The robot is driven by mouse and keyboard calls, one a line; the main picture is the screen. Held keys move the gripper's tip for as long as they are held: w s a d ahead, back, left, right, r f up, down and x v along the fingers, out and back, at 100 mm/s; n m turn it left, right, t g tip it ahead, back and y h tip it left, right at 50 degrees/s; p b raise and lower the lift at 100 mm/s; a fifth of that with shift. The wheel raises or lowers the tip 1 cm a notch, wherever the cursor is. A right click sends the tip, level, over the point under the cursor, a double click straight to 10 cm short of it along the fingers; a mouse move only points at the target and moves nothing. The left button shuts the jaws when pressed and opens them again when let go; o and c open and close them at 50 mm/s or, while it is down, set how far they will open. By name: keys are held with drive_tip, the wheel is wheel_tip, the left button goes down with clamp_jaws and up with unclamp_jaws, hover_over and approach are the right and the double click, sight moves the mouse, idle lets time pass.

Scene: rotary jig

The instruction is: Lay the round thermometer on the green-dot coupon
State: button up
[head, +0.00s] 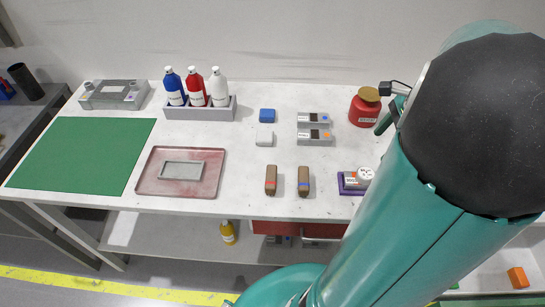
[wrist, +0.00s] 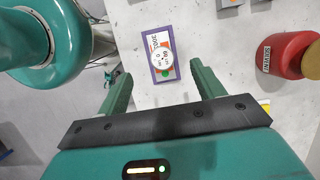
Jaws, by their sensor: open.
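The round thermometer (wrist: 160,54) is a small white disc with dark print. It lies on a purple-edged labelled block (wrist: 151,39), in front of my open fingers. A green dot (wrist: 165,73) shows on the block beside the disc, so this looks like the green-dot coupon. In the head view the thermometer (head: 365,174) sits at the right end of the purple-edged block (head: 348,188), near the table's front edge. My gripper (wrist: 160,88) is open and empty, its fingers apart from the disc. The gripper is hidden behind my arm in the head view.
Two brown blocks (head: 271,181) lie left of the purple block. A pink tray (head: 148,182) is further left.

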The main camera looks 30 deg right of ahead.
drive_tip(key=w+a+r+n+t+h, duration=0.1)
drive_tip(key=a+r+n, duration=0.2)
drive_tip(key=a+n, duration=0.9)
drive_tip(key=w+a+r+n+t+h, duration=0.1)
drive_tip(key=a+r+n+t+h, duration=0.1)
drive_tip(key=a+n, duration=1)
drive_tip(key=a+r, duration=0.1)
drive_tip(key=a, duration=0.6)
drive_tip(key=shift+w+a+r, duration=0.25)
drive_tip(key=shift+w, duration=0.1)
drive_tip(key=shift+d, duration=0.1)
